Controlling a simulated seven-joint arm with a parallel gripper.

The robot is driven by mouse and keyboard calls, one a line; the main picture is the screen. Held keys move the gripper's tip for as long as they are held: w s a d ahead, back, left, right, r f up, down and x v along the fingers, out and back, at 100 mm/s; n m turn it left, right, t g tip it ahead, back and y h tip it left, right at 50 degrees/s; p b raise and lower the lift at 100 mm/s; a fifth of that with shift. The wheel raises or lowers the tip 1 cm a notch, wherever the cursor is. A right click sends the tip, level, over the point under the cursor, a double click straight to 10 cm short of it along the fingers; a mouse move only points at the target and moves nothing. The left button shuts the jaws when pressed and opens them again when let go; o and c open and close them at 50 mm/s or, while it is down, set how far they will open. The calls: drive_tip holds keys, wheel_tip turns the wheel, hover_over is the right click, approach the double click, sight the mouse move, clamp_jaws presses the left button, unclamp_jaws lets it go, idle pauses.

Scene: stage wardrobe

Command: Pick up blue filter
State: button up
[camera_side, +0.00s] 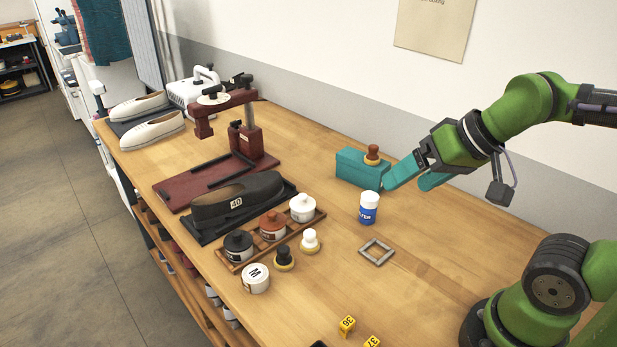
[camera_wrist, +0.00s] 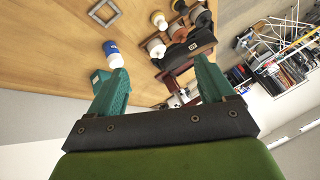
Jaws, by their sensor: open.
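A small white cylinder with a blue label band (camera_side: 369,209) stands upright on the table. It is the only clearly blue item near my gripper, and I cannot tell for certain that it is the blue filter. In the wrist view the cylinder (camera_wrist: 112,50) shows beyond the tip of the left finger. My gripper (camera_side: 404,184) has teal fingers, is open and empty, and hangs above the table to the right of and behind the cylinder. In the wrist view its fingers (camera_wrist: 163,65) are spread wide with nothing between them.
A teal box (camera_side: 352,168) with a brown knobbed item (camera_side: 372,153) on it stands close to my fingers. A grey square frame (camera_side: 376,252) lies in front of the cylinder. A rack of jars (camera_side: 238,266) and a black shoe (camera_side: 222,203) are left. Bare wood lies to the right.

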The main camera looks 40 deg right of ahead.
drive_tip(key=shift+c, duration=0.6)
